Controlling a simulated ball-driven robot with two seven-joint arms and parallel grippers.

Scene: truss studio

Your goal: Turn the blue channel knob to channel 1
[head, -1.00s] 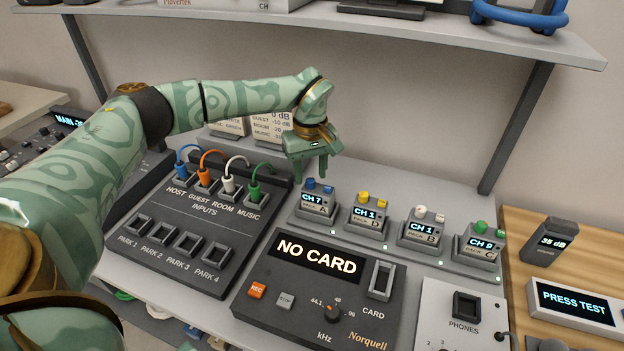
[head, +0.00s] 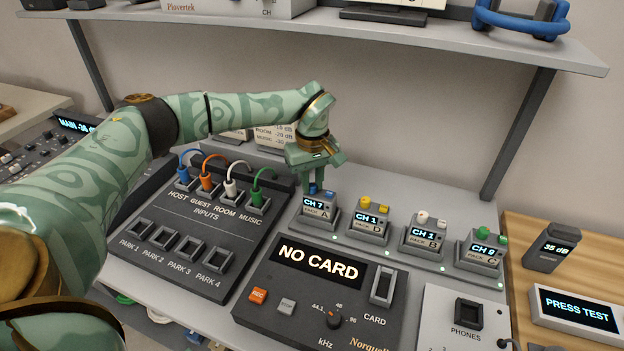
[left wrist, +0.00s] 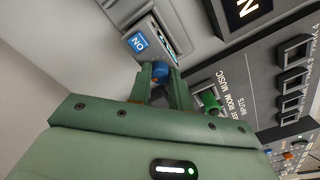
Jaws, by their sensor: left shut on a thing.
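The pack A (head: 320,214) stands at the left end of the row of packs, and its display reads CH 7. The round blue channel knob (left wrist: 160,71) is on its top, beside a square blue ON button (left wrist: 138,42). My left gripper (head: 313,185) points down over the pack's left part. It is shut on the blue knob, with one finger on each side of it in the left wrist view. The fingers partly hide the knob in the head view. My right gripper is in neither view.
Pack D (head: 368,219), with a yellow knob, stands close to the right, then pack B (head: 423,237) and pack C (head: 480,254). Cables rise from the inputs panel (head: 160,235) at left. A shelf (head: 400,35) hangs above.

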